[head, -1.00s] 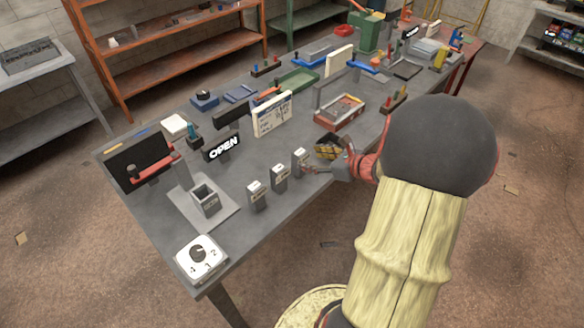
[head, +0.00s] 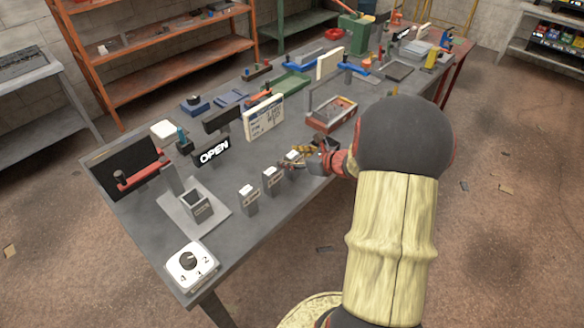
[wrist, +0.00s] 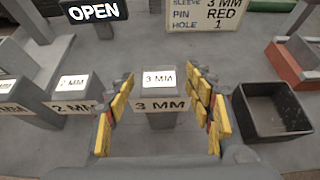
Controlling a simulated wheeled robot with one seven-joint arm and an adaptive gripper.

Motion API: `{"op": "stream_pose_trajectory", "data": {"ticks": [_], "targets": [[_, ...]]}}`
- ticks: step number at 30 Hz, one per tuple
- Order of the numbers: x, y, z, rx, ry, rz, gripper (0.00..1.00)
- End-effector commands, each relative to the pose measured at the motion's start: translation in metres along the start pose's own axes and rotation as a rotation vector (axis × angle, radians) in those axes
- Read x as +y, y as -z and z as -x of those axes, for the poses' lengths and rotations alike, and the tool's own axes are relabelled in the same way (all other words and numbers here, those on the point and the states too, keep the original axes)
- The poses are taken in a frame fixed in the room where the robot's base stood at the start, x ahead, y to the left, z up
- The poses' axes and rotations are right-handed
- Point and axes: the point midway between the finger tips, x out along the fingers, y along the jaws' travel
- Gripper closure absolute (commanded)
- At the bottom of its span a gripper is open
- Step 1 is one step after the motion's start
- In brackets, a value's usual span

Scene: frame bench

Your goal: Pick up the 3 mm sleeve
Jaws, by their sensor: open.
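The 3 mm sleeve (wrist: 160,104) is a grey upright block with white "3 MM" labels, standing on the bench. In the wrist view it is centred between the yellow-padded fingers of my gripper (wrist: 161,80). My gripper is open, one finger on each side, with a visible gap left and right of the block. In the head view the sleeve (head: 294,157) is the farthest of the row of small blocks, and my gripper (head: 301,157) is at it, partly hiding it.
The 2 mm block (wrist: 70,98) stands left of the left finger, another block (wrist: 17,100) beyond it. A black open bin (wrist: 270,112) is close to the right finger. An "OPEN" sign (wrist: 95,11) and instruction card (wrist: 222,14) stand behind. Bare bench lies between.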

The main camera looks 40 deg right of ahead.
Motion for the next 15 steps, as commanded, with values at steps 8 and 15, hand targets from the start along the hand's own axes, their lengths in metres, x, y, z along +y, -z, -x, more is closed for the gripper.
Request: {"op": "stream_pose_trajectory", "data": {"ticks": [8,15], "targets": [[0.0,-0.0005,0.0008,0.0,0.0,0.001,0.57],[0.0,-0.0004,0.0009,0.0,0.0,0.001,0.71]]}}
